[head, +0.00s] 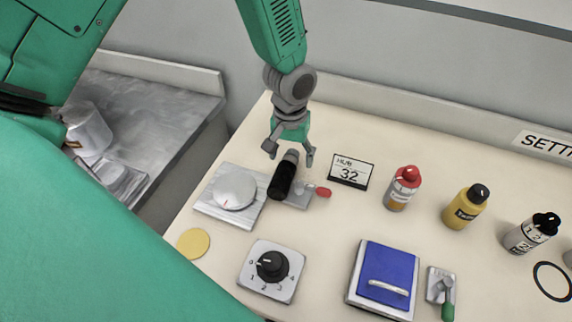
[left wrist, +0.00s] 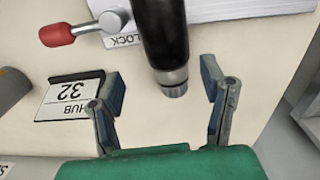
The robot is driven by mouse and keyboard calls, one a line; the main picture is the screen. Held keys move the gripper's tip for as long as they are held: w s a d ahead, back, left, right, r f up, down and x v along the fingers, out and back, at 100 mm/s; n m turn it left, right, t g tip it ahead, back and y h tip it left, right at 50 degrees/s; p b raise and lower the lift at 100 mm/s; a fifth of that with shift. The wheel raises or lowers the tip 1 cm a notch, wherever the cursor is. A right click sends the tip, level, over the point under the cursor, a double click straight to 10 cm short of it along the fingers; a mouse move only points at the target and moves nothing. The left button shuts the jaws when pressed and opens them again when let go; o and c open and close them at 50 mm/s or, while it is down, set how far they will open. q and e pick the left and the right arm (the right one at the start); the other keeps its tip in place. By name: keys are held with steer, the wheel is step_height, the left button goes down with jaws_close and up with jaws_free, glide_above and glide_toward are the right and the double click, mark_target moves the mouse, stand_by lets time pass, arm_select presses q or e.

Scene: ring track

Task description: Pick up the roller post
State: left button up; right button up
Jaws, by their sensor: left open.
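The roller post (head: 281,181) is a black cylinder with a grey metal end, on a grey lock plate beside a round white dial. It also shows in the left wrist view (left wrist: 163,30), coming in from the top, with its metal end towards the gripper. My left gripper (head: 290,156) is open, its fingers on either side of the post's grey end in the head view. In the left wrist view the gripper (left wrist: 165,97) shows its two fingers wide apart, with the post's end between and a little beyond them, touching neither. My right gripper is not in view.
A red-tipped lever (head: 323,192) sticks out by the post. A "HUB 32" sign (head: 350,172) stands close to the right. A white dial plate (head: 234,194) is to the left. Bottles, a blue-lidded box (head: 386,272) and a knob panel (head: 271,270) stand farther off.

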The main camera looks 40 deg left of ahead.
mark_target(288, 162)
arm_select(q)
steer(key=f, duration=0.2)
steer(key=a+f, duration=0.1)
steer(key=f, duration=0.1)
steer(key=shift+s+f, duration=0.2)
steer(key=shift+f, duration=0.2)
steer(key=shift+a+f, duration=0.1)
steer(key=shift+a, duration=0.1)
steer(key=shift+d, duration=0.3)
steer(key=c, duration=1.3)
steer(key=shift+d, duration=0.2)
jaws_close()
steer(key=shift+a+r, duration=0.1)
steer(key=shift+r, duration=0.15)
